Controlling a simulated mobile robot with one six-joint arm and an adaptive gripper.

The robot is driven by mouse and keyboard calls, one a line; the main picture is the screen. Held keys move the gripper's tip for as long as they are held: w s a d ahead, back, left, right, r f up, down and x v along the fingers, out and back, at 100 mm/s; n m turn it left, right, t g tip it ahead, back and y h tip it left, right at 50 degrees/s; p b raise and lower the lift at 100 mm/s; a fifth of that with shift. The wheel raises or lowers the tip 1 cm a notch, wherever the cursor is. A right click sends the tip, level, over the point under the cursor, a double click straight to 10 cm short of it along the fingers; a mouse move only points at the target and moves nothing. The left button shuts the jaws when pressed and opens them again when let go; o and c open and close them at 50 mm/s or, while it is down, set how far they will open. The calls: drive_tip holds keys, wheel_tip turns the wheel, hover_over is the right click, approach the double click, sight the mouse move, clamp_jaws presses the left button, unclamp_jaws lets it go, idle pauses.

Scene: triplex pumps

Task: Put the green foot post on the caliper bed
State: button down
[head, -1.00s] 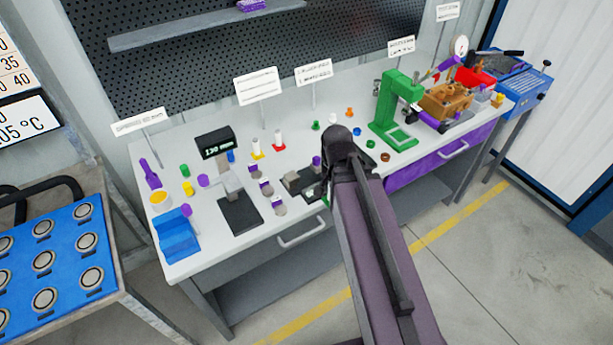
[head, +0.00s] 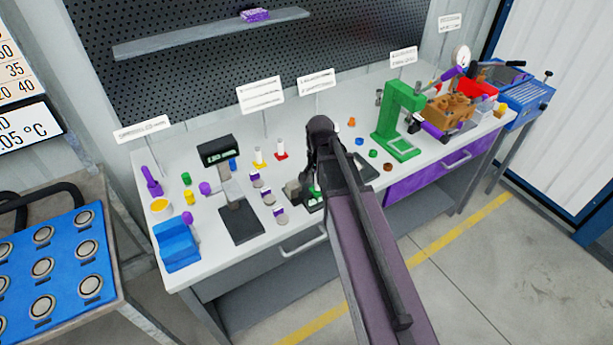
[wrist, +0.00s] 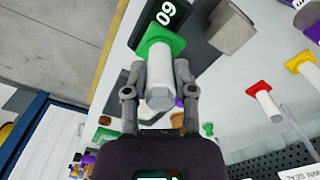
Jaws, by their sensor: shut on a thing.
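The green foot post (wrist: 160,88) is a white cylinder with a square green foot (wrist: 160,42). My gripper (wrist: 161,72) is shut on its white shaft, one finger on each side. In the wrist view the foot overlaps a dark part marked "60", beside a grey block (wrist: 228,25). This dark unit with a grey block (head: 293,188) looks like the caliper bed. In the head view my gripper (head: 317,180) is over its right part and hides much of it. I cannot tell whether the foot touches the bed.
Yellow-footed (head: 258,158) and red-footed (head: 282,150) posts stand behind, left of my gripper. A green press frame (head: 398,125) stands to the right.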

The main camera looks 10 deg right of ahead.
drive_tip(key=w, duration=0.1)
drive_tip(key=w+a, duration=0.1)
drive_tip(key=w, duration=0.3)
drive_tip(key=shift+a+f, duration=0.2)
drive_tip(key=shift+a, duration=0.05)
drive_tip(key=shift+w+a, duration=0.1)
drive_tip(key=shift+w, duration=0.4)
drive_tip(key=shift+f+b, duration=1.85)
drive_tip(key=shift+b, duration=0.15)
drive_tip(key=shift+f, duration=0.1)
drive_tip(key=shift+c, duration=2.2)
unclamp_jaws()
drive_tip(key=shift+r, duration=0.2)
wheel_tip(320, 180, up, 12)
drive_tip(key=p, duration=1.2)
